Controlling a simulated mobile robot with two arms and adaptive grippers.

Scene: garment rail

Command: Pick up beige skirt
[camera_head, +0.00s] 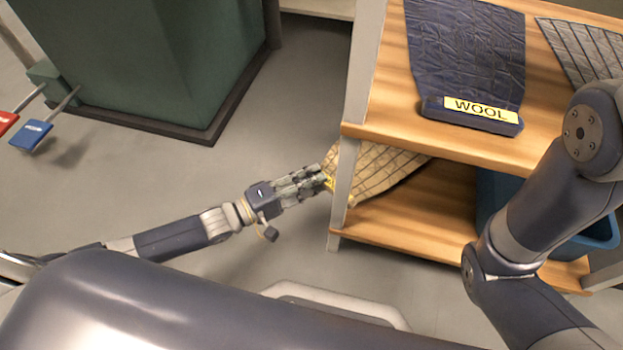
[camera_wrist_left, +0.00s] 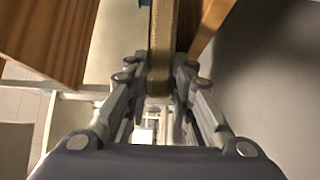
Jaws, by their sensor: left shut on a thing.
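A beige skirt (camera_head: 385,165) with a grid of dark lines shows in the head view between the upper and lower boards of the wooden shelf, at the shelf's left post. My left gripper (camera_head: 328,180) is at that post, shut on the skirt's left edge. In the left wrist view the skirt (camera_wrist_left: 161,50) is a thin beige strip seen edge-on, running between the two fingers of the left gripper (camera_wrist_left: 160,92). Part of the skirt is hidden behind the post and under the upper board. My right gripper is not in view; only my right arm shows.
The wooden shelf (camera_head: 390,118) has a pale upright post (camera_head: 347,150) close to the left gripper. On top lie a dark blue quilted cloth (camera_head: 465,50), a WOOL label block (camera_head: 472,113) and a grey cloth (camera_head: 585,50). A blue bin (camera_head: 490,195) stands below.

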